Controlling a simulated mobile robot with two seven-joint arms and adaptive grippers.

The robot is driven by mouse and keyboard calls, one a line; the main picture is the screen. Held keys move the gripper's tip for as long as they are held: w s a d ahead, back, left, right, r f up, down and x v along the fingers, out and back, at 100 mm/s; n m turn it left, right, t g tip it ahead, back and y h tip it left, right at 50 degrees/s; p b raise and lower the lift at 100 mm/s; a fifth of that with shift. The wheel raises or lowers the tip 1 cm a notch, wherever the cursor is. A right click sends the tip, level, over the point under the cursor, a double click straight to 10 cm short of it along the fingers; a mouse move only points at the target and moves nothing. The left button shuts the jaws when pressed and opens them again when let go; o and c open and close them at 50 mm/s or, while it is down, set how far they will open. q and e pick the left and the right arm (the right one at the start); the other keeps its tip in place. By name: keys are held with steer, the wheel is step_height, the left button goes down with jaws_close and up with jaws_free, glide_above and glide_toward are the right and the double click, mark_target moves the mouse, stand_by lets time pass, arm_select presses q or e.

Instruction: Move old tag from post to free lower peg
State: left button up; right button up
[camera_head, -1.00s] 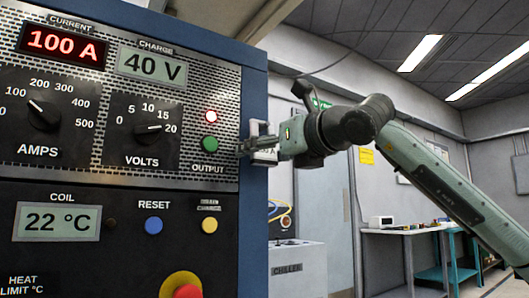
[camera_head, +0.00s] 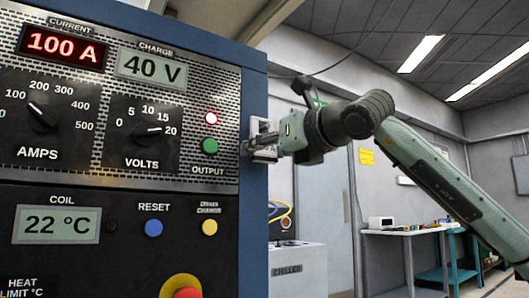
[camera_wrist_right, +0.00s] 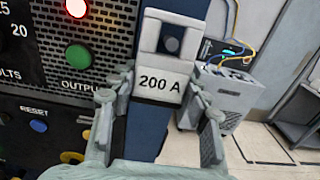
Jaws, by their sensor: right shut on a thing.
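The old tag (camera_wrist_right: 161,88) is a pale plate marked "200 A" with a square opening in its upper part. A dark round post end (camera_wrist_right: 172,45) shows inside that opening. In the head view the tag (camera_head: 263,128) is at the right edge of the blue cabinet. My right gripper (camera_head: 252,147) is shut on the tag; the wrist view shows a finger on each side of it (camera_wrist_right: 160,92). I cannot tell whether the tag still rests on the post. The free lower peg is not visible. My left gripper is not in view.
The power supply panel (camera_head: 190,105) with its dials and buttons fills the left, close to my right gripper. A grey chiller (camera_head: 299,268) with cables stands beyond the cabinet. A workbench (camera_head: 405,232) is farther back. Open room lies right of the cabinet.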

steer(key=shift+s, duration=0.1)
steer(key=b+v, duration=0.3)
steer(key=v, duration=0.4)
steer(key=shift+d+r+b, duration=0.2)
steer(key=shift+r+b, duration=0.1)
steer(key=shift+r, duration=0.05)
stand_by(0.5)
steer(key=shift+s, duration=0.1)
